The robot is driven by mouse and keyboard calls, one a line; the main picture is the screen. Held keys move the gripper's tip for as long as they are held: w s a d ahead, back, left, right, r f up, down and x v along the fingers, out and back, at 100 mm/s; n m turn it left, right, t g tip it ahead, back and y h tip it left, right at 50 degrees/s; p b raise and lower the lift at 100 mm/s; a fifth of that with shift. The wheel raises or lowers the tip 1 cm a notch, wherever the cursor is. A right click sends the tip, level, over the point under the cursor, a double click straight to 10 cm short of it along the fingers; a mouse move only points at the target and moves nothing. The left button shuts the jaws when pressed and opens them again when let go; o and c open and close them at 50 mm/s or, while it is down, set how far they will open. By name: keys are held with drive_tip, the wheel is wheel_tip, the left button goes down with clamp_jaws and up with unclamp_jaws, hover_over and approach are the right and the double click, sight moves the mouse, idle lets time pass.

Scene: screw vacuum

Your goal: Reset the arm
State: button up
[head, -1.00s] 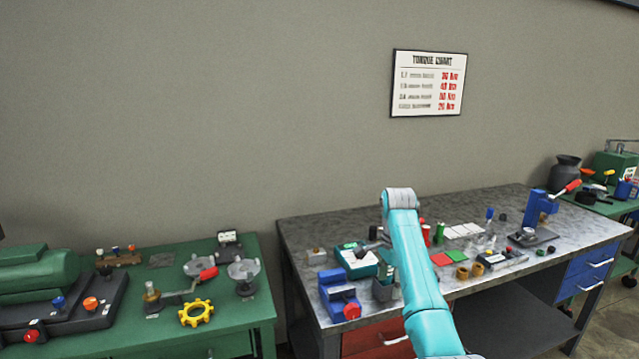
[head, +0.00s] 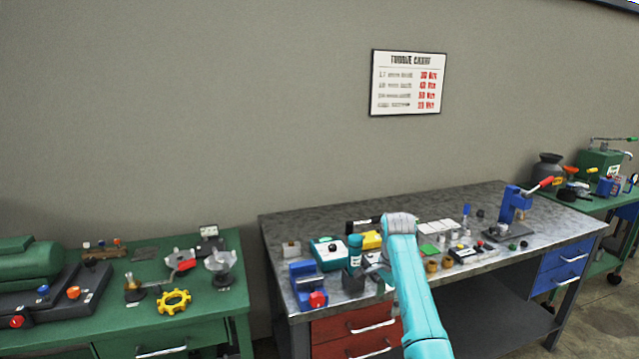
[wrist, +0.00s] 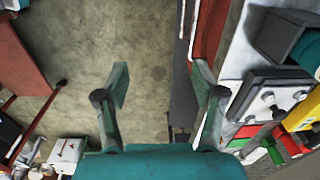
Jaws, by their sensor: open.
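My teal arm reaches up in front of the grey workbench (head: 330,222) in the head view, and its upper joint hides part of the bench top. My gripper (wrist: 160,88) shows in the wrist view with its two fingers spread wide and nothing between them. Below the fingers there is bare concrete floor, with the bench edge and its red drawer front (wrist: 208,40) close to the right finger.
The bench holds a blue vise (head: 306,285), a yellow item (head: 371,240), a blue press (head: 514,205) and several small parts. A green table (head: 205,318) with a yellow gear (head: 174,301) stands left, across a gap. Another green table (head: 600,213) stands right.

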drive_tip(key=s+f+n+t, duration=0.2)
drive_tip(key=s+f, duration=0.3)
drive_tip(key=f, duration=0.7)
drive_tip(key=s+f+n+t, duration=0.1)
drive_tip(key=s+f, duration=0.4)
drive_tip(key=f, duration=0.7)
drive_tip(key=s+f+n+t, duration=0.2)
drive_tip(key=s+f, duration=0.4)
drive_tip(key=s, duration=0.3)
drive_tip(key=s+f+n+t, duration=0.2)
drive_tip(key=s+f, duration=0.3)
drive_tip(key=s, duration=0.5)
drive_tip(key=s+r+n+t, duration=0.2)
drive_tip(key=s+r, duration=0.2)
drive_tip(key=s, duration=0.8)
drive_tip(key=s+r+n+t, duration=0.15)
drive_tip(key=s+r, duration=0.25)
drive_tip(key=s, duration=0.7)
drive_tip(key=s+r+n+t, duration=0.1)
drive_tip(key=s+r+t, duration=0.1)
drive_tip(key=s+r, duration=0.5)
drive_tip(key=s+r+n+t, duration=0.2)
drive_tip(key=s+r, duration=0.6)
drive_tip(key=r, duration=0.6)
drive_tip(key=shift+r, duration=0.35)
